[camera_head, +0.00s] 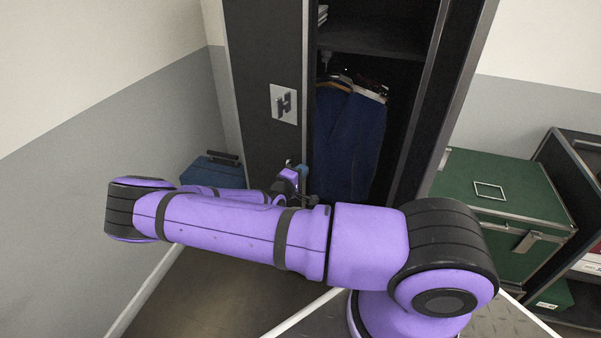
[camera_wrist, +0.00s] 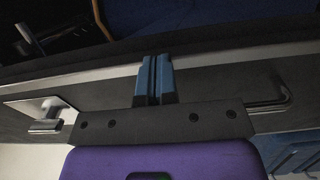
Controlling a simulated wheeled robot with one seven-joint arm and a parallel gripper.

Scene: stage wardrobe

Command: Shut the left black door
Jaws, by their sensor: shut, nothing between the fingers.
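In the wrist view, the door (camera_wrist: 215,88) runs across the picture, with the plate (camera_wrist: 30,108) at left and a dark bar handle (camera_wrist: 272,102) at right. My gripper (camera_head: 302,172) is by the door's edge, low down. Its blue fingers (camera_wrist: 155,78) are shut and empty, overlapping the edge strip; contact is unclear.
Blue garments (camera_head: 348,140) hang inside the wardrobe under a dark shelf (camera_head: 370,42). A green case (camera_head: 490,185) stands at right beside a dark shelf unit (camera_head: 580,150). A blue case (camera_head: 212,172) sits on the floor at left, near the wall. My arm crosses the front.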

